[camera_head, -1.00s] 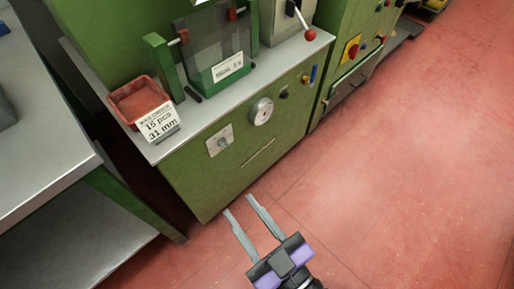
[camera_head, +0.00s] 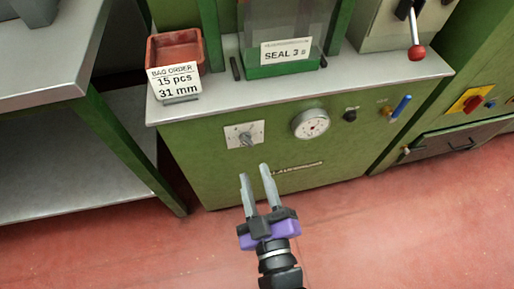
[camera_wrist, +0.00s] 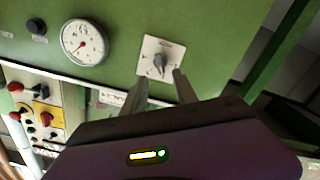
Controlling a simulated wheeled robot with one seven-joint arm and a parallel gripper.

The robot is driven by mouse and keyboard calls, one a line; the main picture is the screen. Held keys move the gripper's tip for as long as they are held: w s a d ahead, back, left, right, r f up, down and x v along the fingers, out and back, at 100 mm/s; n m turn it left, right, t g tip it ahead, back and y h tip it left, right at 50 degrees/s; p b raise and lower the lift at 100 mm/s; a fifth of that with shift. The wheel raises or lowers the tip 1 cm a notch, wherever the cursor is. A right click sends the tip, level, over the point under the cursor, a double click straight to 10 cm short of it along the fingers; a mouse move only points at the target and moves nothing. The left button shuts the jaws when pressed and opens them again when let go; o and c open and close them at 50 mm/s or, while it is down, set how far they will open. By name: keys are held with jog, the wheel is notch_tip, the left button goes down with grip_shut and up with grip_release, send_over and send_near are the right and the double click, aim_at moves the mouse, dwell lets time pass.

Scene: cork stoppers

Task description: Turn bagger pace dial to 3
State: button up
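A dial with a grey knob (camera_head: 246,140) on a pale square plate sits on the green front panel of the machine, below the counter edge. It also shows in the wrist view (camera_wrist: 159,62), up and right of centre; its markings are too small to read. My gripper (camera_head: 256,172) is open and empty, its two fingers apart. The fingertips are just below the dial in the head view and do not appear to hold the knob. In the wrist view the fingertips (camera_wrist: 158,83) lie just under the plate.
A round white gauge (camera_head: 311,124), a black knob (camera_head: 350,115) and a blue-handled lever (camera_head: 401,106) are to the right of the dial. A red tray (camera_head: 175,47) and an order card (camera_head: 176,82) stand on the counter. A grey table (camera_head: 60,65) is at left.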

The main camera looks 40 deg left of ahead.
aim_at(247, 145)
jog(key=x, duration=0.7)
jog(key=shift+w+a, duration=0.15)
grip_shut()
